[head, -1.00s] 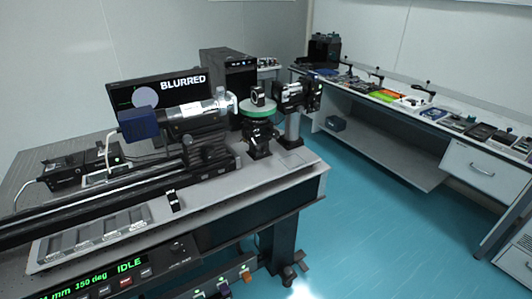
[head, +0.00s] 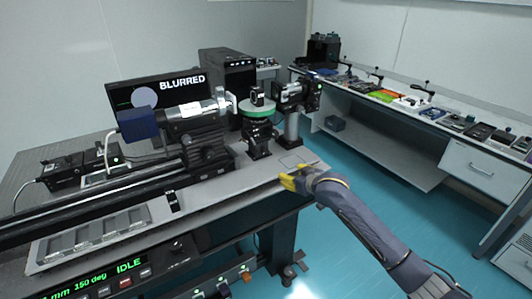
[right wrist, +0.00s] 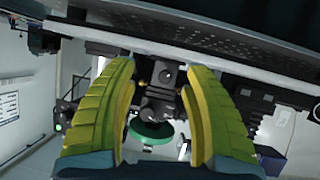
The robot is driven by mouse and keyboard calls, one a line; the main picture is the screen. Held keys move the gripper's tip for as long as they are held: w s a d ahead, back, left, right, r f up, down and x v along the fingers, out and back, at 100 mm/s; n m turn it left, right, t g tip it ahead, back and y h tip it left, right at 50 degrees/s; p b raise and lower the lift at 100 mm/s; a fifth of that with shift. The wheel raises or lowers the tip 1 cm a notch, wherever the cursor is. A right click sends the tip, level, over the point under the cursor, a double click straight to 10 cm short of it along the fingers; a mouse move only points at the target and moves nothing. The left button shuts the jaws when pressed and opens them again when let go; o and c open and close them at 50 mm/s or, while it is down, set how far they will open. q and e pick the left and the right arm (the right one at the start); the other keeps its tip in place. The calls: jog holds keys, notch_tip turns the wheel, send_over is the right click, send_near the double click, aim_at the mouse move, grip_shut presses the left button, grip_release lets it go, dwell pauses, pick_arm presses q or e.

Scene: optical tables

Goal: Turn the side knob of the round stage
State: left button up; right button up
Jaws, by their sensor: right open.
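The round stage (head: 258,112) has a green rim and stands on a black mount (head: 257,138) near the right end of the optical table. Its side knob is too small to make out in the head view. My right gripper (head: 288,180) has yellow fingers and is at the table's front right edge, in front of the stage and apart from it. My left gripper is not in view.
A camera barrel with a blue end (head: 138,124) lies left of the stage on a rail. A black post-mounted device (head: 296,95) stands right of it. A screen (head: 160,95) reading BLURRED is behind. The blue floor (head: 375,200) at right is clear.

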jog(key=n+y, duration=0.1)
send_near(266, 152)
jog(key=x, duration=0.9)
jog(key=shift+w+a, duration=0.1)
jog(key=shift+a, duration=0.05)
dwell(0.4)
jog(key=shift+o, duration=0.2)
grip_shut()
dwell(0.4)
